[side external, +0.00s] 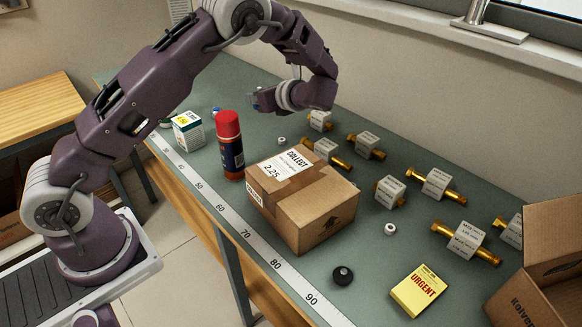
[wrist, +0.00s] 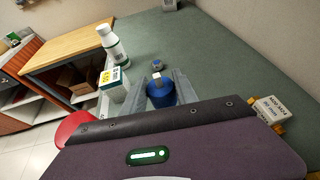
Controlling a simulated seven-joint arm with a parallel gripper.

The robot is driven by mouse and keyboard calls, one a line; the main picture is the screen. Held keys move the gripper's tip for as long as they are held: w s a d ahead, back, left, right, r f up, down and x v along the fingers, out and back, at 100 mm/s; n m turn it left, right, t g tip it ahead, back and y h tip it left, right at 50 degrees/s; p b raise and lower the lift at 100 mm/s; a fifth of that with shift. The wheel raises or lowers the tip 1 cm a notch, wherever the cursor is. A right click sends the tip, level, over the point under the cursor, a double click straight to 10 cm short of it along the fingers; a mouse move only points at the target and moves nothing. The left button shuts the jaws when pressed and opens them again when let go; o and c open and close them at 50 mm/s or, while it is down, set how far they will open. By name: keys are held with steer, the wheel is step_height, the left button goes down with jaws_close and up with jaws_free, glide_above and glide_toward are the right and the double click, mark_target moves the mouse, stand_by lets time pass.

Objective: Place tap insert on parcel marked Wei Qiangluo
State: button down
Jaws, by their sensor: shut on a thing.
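My gripper (wrist: 163,84) is shut on a blue round piece with a pale top (wrist: 161,95), which looks like a tap insert. In the side view my gripper (side external: 258,100) is above the bench behind the red-capped can, and the held piece is hard to make out. A taped cardboard parcel (side external: 318,218) sits mid-bench with a label reading COLLECT and 2.25. Several small labelled pieces with brass ends, such as this one (side external: 437,184), lie along the back and right. I cannot read the name Wei Qiangluo on any label.
A red-capped can (side external: 229,150) and a white-yellow carton (side external: 188,131) stand left of the parcel. A white bottle (wrist: 112,46) shows in the wrist view. A black knob (side external: 343,275), a yellow URGENT box (side external: 419,291) and an open carton (side external: 545,270) are to the right.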

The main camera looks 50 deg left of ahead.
steer(key=s+d+f+v, duration=0.1)
steer(key=f+v, duration=0.1)
steer(key=v, duration=1)
step_height(320, 180, up, 3)
steer(key=m+t, duration=0.1)
glide_above(301, 179)
step_height(301, 179, down, 10)
steer(key=shift+r, duration=0.15)
steer(key=c, duration=0.9)
jaws_free()
steer(key=shift+c, duration=0.2)
